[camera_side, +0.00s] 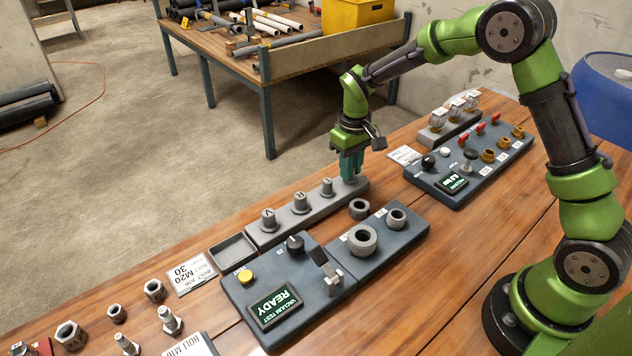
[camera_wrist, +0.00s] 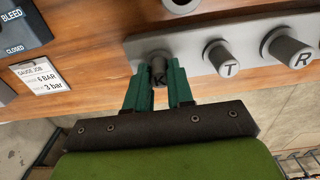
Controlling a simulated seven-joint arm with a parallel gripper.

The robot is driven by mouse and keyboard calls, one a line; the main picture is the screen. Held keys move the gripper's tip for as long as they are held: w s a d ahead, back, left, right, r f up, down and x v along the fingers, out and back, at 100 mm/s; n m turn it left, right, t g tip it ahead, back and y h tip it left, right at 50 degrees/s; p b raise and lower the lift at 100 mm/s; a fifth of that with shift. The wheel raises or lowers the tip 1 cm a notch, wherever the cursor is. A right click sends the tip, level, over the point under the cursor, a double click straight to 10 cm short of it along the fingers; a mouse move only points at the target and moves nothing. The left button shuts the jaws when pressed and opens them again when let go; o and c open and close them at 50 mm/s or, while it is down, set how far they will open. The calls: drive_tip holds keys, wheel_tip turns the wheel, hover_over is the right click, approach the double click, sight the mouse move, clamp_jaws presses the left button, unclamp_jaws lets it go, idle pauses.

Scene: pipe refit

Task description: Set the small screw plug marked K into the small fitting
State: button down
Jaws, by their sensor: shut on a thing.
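The small grey screw plug K (camera_wrist: 158,71) stands at the end of the grey plug rack (camera_side: 355,187). My gripper (camera_side: 350,172) points down over that end of the rack, its teal fingers shut on plug K. The small fitting (camera_side: 396,218) is a grey ring on the dark test panel, to the right of the larger fitting (camera_side: 362,240). Its bore looks empty.
Plugs T (camera_side: 326,187) and R (camera_side: 300,203) and another plug (camera_side: 268,219) stand along the rack. A loose ring (camera_side: 358,208) lies between rack and panel. A clamp lever (camera_side: 328,268) rises beside the larger fitting. The bleed panel (camera_side: 470,170) lies to the right.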

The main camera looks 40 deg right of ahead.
drive_tip(key=shift+r, duration=2.7)
drive_tip(key=shift+a+r, duration=0.1)
drive_tip(key=shift+r, duration=0.15)
drive_tip(key=s+a+r, duration=0.2)
drive_tip(key=s+r, duration=0.4)
drive_tip(key=s, duration=0.5)
drive_tip(key=shift+s+d+f, duration=0.1)
drive_tip(key=shift+s+f, duration=0.75)
drive_tip(key=shift+f, duration=0.2)
drive_tip(key=shift+s+a+f, duration=0.1)
drive_tip(key=shift+s+f, duration=0.7)
drive_tip(key=shift+f, duration=0.3)
drive_tip(key=shift+s+d+f, duration=0.1)
drive_tip(key=shift+s+f, duration=0.75)
drive_tip(key=shift+f, duration=0.2)
drive_tip(key=shift+f, duration=0.65)
